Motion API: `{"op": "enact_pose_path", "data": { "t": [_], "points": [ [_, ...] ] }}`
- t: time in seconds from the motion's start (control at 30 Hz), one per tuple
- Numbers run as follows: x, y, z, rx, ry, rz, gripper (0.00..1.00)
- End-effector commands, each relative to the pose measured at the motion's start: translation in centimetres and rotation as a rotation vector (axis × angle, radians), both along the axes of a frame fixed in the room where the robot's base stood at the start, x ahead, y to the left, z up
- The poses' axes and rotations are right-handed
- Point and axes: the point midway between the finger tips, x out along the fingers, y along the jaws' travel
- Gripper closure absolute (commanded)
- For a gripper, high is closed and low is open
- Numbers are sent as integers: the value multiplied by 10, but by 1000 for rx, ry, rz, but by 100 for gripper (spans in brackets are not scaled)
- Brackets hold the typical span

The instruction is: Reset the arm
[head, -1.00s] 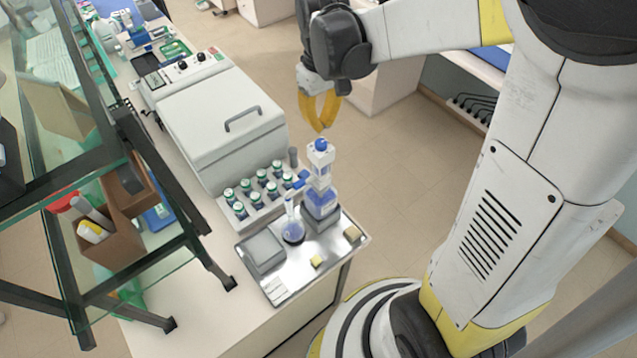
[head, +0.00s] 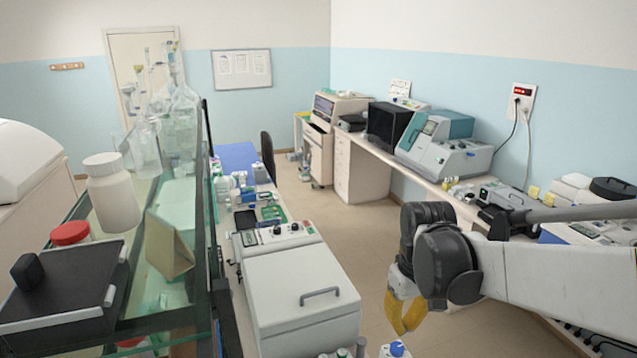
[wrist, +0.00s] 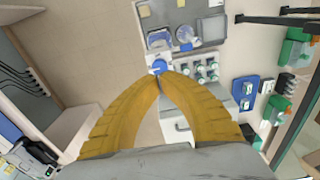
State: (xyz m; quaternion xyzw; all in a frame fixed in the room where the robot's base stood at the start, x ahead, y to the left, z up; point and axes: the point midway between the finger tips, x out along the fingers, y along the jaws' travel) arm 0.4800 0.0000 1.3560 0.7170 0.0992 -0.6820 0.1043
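My gripper (head: 405,328) hangs in the air over the aisle, right of the white lidded machine (head: 302,290) in the head view. Its yellow fingers point down. In the wrist view the fingers curve together and their tips (wrist: 160,78) meet, with nothing seen held between them. The blue-topped dispenser bottle (wrist: 158,66) appears just beyond the tips, apparently lower down.
A steel tray (wrist: 207,27) and several green-capped bottles (wrist: 200,70) show in the wrist view. A glass shelf (head: 165,310) stands at left in the head view. A bench with instruments (head: 440,150) runs along the right wall. The floor between (head: 350,235) is clear.

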Motion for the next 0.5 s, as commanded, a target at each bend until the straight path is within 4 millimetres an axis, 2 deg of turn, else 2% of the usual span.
{"op": "enact_pose_path", "data": {
  "t": [0.03,0.37,0.5],
  "points": [
    [-8,0,-25,1,-25,-13,100],
    [-59,0,-117,23,-256,-128,100],
    [-80,0,-162,41,-354,-176,100]
  ]
}}
